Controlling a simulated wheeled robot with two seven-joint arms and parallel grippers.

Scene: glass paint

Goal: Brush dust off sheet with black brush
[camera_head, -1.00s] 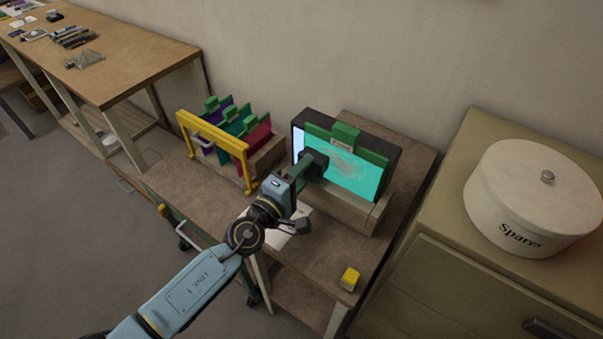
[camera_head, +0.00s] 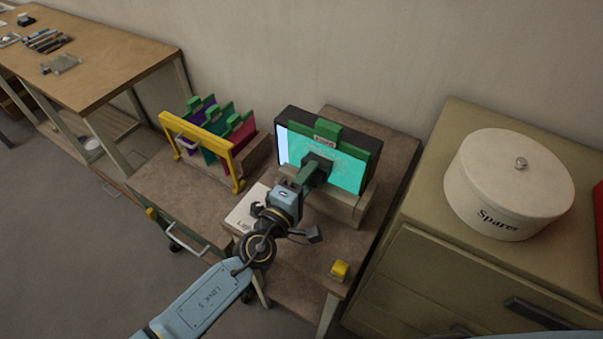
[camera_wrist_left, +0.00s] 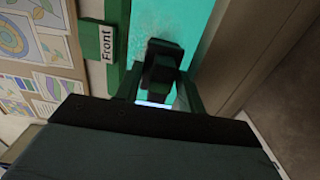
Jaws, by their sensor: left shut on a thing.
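The teal sheet (camera_head: 349,172) stands upright in a green-topped frame (camera_head: 328,133) on a wooden stand (camera_head: 338,207). Faint pale dust shows on it, partly hidden by the brush. My left gripper (camera_head: 308,176) is shut on the black brush (camera_head: 319,162), which is in front of the sheet's left-middle part. In the left wrist view the brush (camera_wrist_left: 160,62) sits between my fingers with the teal sheet (camera_wrist_left: 207,22) behind it; I cannot tell whether it touches. A "Front" label (camera_wrist_left: 108,43) shows on the frame there. My right gripper is not in view.
A yellow-barred rack (camera_head: 205,148) with coloured sheets stands left of the stand. A small yellow block (camera_head: 340,270) lies near the table's front. A white "Spares" tin (camera_head: 508,190) stands on a cabinet at right. A workbench (camera_head: 95,70) is at far left.

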